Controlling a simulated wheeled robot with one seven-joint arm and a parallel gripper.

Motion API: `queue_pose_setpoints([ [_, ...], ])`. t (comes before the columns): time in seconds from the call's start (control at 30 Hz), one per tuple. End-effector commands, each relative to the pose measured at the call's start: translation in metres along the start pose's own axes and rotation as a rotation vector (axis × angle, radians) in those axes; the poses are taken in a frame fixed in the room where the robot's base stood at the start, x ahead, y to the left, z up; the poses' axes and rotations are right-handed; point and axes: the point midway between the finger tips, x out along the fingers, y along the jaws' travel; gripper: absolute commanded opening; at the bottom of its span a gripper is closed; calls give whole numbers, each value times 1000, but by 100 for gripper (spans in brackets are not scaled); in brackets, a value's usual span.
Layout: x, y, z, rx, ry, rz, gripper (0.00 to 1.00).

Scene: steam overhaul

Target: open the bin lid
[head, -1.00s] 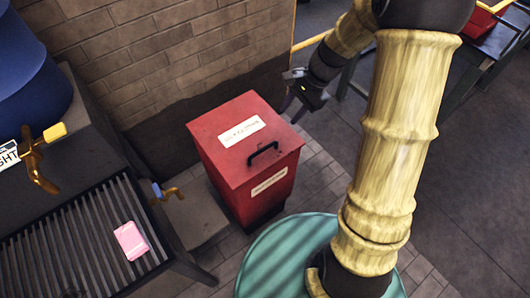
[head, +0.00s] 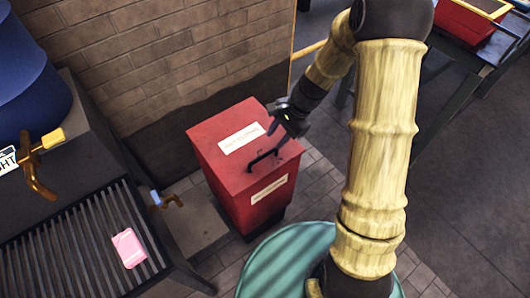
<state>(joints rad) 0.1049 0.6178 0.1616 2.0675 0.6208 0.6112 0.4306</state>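A red bin (head: 262,207) stands on the floor against the brick wall, with a flat red lid (head: 215,142) that is closed. The lid has a white label and a black bar handle (head: 262,160) near its front edge. My gripper (head: 279,127) is over the right side of the lid, close to the handle's right end. Its dark fingers are small and overlap the dark handle area, so I cannot tell whether they are apart or touch the handle.
A slatted grey bench (head: 75,250) with a pink block (head: 128,248) stands at left. A brass tap (head: 40,160) juts out above it. A table with a red tray (head: 470,22) is at upper right.

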Motion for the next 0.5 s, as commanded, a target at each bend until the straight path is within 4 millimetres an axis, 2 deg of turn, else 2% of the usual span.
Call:
queue_pose_setpoints([
  [0.03,11,1,0,1,-3,4,34],
  [0.3,58,1,0,1,-4,3,34],
  [0.5,84,0,0,0,-2,1,34],
])
